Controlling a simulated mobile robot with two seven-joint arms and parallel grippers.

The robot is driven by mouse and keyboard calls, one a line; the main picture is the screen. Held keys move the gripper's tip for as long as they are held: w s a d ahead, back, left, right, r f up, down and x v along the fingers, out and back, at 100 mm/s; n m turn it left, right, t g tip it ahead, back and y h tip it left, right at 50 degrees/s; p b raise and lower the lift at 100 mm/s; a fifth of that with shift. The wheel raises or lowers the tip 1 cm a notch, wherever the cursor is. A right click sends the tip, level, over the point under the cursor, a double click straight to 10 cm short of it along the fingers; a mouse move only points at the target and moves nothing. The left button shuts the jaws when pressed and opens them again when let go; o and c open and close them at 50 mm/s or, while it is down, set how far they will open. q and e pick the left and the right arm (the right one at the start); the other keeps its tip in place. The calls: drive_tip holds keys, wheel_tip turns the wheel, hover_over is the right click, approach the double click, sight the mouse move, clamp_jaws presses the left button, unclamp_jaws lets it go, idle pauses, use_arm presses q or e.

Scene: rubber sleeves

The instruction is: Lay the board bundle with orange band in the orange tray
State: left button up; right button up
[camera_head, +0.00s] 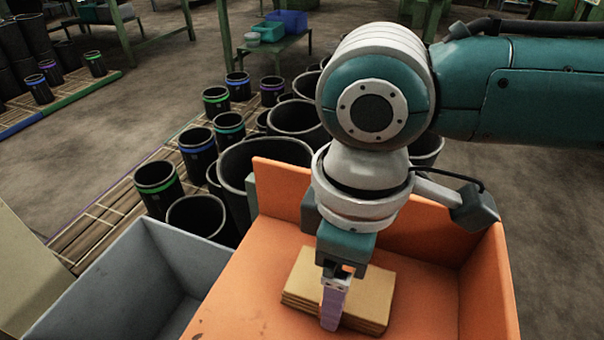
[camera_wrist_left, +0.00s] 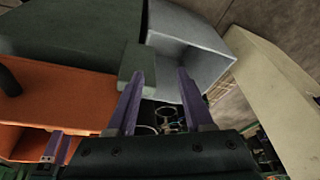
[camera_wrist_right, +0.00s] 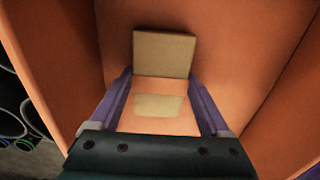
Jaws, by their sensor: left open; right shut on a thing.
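The board bundle (camera_head: 365,290) is a flat tan stack lying on the floor of the orange tray (camera_head: 255,300) in the head view. My right gripper (camera_head: 333,318) points down over its middle and is shut on it, hiding part of it. In the right wrist view the tan bundle (camera_wrist_right: 165,50) shows at and between the fingertips (camera_wrist_right: 160,75); orange shows across it there, but I cannot clearly separate band from tray. My left gripper (camera_wrist_left: 160,72) is open and empty in the left wrist view, and is not in the head view.
A grey bin (camera_head: 130,275) stands against the left of the tray. Black sleeves with coloured bands (camera_head: 158,185) crowd the slatted pallet behind. The tray's raised orange walls (camera_head: 285,190) stand close around my right gripper.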

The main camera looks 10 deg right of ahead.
drive_tip(key=o, duration=1.3)
wheel_tip(320, 180, up, 12)
drive_tip(key=p, duration=0.5)
drive_tip(key=shift+r, duration=0.1)
